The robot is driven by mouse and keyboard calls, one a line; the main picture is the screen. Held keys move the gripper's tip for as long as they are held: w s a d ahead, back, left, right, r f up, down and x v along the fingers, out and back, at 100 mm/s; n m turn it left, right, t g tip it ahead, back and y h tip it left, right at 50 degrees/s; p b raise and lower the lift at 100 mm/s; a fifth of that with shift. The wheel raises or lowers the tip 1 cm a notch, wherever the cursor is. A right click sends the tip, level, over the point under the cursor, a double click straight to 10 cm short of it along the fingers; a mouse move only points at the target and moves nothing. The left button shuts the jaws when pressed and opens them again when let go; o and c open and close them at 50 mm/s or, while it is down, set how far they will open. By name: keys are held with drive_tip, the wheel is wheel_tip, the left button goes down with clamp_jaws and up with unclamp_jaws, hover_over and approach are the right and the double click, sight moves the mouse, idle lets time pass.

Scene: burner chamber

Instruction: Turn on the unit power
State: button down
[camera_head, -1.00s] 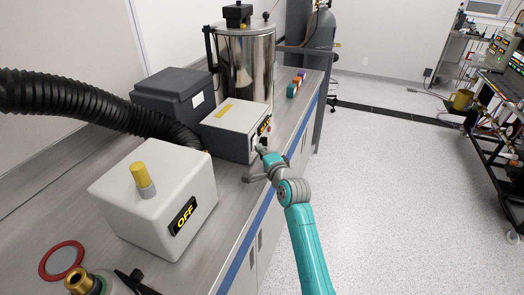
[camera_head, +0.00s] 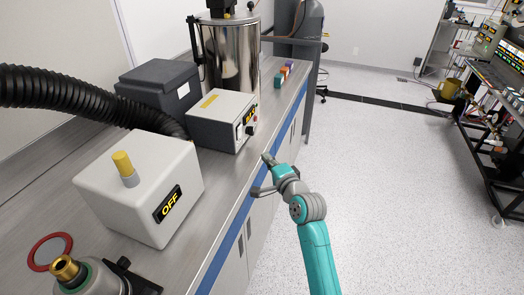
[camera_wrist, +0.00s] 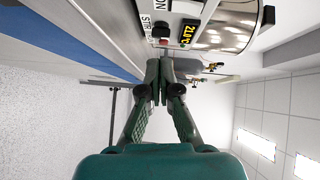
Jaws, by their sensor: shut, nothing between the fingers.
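A pale grey control box (camera_head: 222,120) with a yellow label on top stands on the bench. Its front panel carries a light switch plate, a small yellow-lit display and a red button. The switch position is too small to tell. My gripper (camera_head: 268,159) is shut and empty, in front of the box near the bench's front edge, apart from the panel. Its closed fingertips also show in the wrist view (camera_wrist: 160,68).
A white box (camera_head: 140,188) with a yellow-topped knob and a lit OFF display stands nearer on the bench (camera_head: 213,205). A steel cylinder (camera_head: 230,60), a dark box (camera_head: 160,90) and a black hose (camera_head: 80,103) stand behind.

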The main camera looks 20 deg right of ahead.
drive_tip(key=shift+s+d+f, duration=0.1)
drive_tip(key=shift+s+d, duration=0.05)
drive_tip(key=shift+s, duration=0.75)
drive_tip(key=s+f+n+h, duration=0.1)
drive_tip(key=s+f+n, duration=0.1)
drive_tip(key=s+f, duration=0.5)
drive_tip(key=s+f+n+g+h, duration=0.1)
drive_tip(key=s+f+n, duration=0.15)
drive_tip(key=s, duration=0.85)
drive_tip(key=s+f+n, duration=0.1)
drive_tip(key=s+f, duration=0.5)
drive_tip(key=s, duration=0.3)
drive_tip(key=s+r+n, duration=0.2)
drive_tip(key=s+n, duration=0.1)
drive_tip(key=s, duration=0.6)
drive_tip(key=s+a+r+n, duration=0.1)
drive_tip(key=s+r+n, duration=0.2)
drive_tip(key=s, duration=0.7)
drive_tip(key=s+r+n+g, duration=0.1)
drive_tip(key=s+r+n, duration=0.1)
drive_tip(key=s, duration=0.8)
drive_tip(key=shift+a+r+n+h, duration=0.15)
drive_tip(key=shift+r+n+h, duration=0.2)
drive_tip(key=shift+n, duration=0.5)
